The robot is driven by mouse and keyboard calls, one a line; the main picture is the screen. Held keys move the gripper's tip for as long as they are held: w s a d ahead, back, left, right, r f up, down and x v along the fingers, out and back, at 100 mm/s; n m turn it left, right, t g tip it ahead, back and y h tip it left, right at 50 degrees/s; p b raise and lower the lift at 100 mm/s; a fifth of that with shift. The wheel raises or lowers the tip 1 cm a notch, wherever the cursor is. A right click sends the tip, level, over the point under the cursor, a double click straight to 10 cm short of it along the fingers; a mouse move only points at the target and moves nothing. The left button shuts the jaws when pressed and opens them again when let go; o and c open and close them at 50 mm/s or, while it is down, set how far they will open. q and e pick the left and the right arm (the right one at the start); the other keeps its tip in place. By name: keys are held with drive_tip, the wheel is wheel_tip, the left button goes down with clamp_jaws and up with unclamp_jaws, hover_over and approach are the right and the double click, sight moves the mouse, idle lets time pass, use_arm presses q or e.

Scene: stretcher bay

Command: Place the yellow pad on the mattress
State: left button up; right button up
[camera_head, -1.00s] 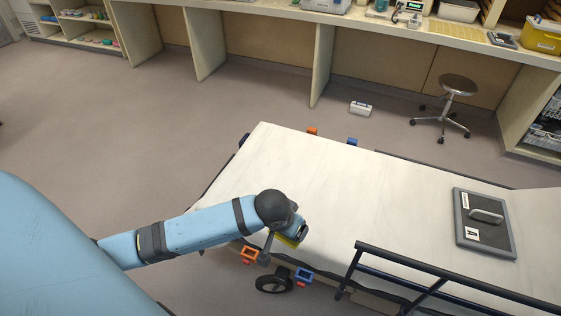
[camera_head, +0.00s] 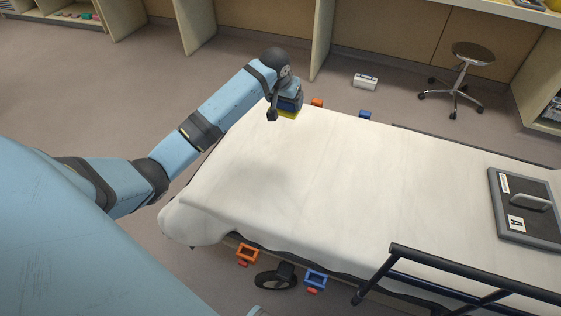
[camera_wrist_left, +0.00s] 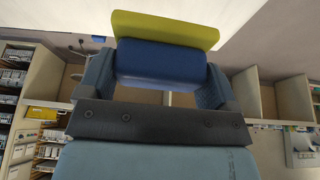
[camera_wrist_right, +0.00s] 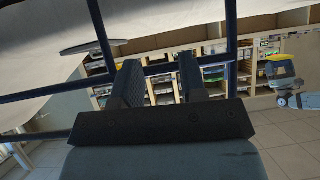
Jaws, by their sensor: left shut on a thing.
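The yellow pad (camera_head: 287,113) has a blue block on its upper side. My left gripper (camera_head: 288,98) is shut on this blue block and holds the pad in the air, yellow side down. In the left wrist view the yellow pad (camera_wrist_left: 165,28) and blue block (camera_wrist_left: 160,62) sit between the fingers. In the head view they appear over the far left corner of the white mattress (camera_head: 330,190), with a soft shadow on its left part. My right gripper (camera_wrist_right: 158,75) is open and empty in the right wrist view, near dark rails.
A dark framed panel with a handle (camera_head: 525,205) lies at the mattress's right. A dark side rail (camera_head: 470,275) runs along the near right edge. Orange (camera_head: 247,254) and blue (camera_head: 315,280) brackets stick out below the near edge. The mattress's left and middle are bare.

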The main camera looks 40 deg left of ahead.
use_arm(q)
drive_tip(key=w+a+b, duration=0.5)
drive_tip(key=w+a, duration=0.1)
drive_tip(key=a, duration=0.1)
drive_tip(key=shift+n, duration=0.3)
wheel_tip(320, 180, down, 15)
drive_tip(key=b, duration=0.3)
drive_tip(key=shift+d+f, duration=0.1)
drive_tip(key=shift+d, duration=0.05)
wheel_tip(320, 180, down, 4)
drive_tip(key=shift+f+b, duration=0.1)
drive_tip(key=shift+b, duration=0.4)
drive_tip(key=shift+f, duration=0.2)
drive_tip(key=o, duration=0.6)
drive_tip(key=shift+o, duration=0.2)
drive_tip(key=p+v, duration=0.3)
drive_tip(key=v, duration=0.9)
drive_tip(key=shift+r, duration=0.25)
use_arm(e)
drive_tip(key=f, duration=0.5)
drive_tip(key=shift+w+a, duration=0.25)
use_arm(q)
drive_tip(key=shift+w+d, duration=0.15)
drive_tip(key=shift+d, duration=0.05)
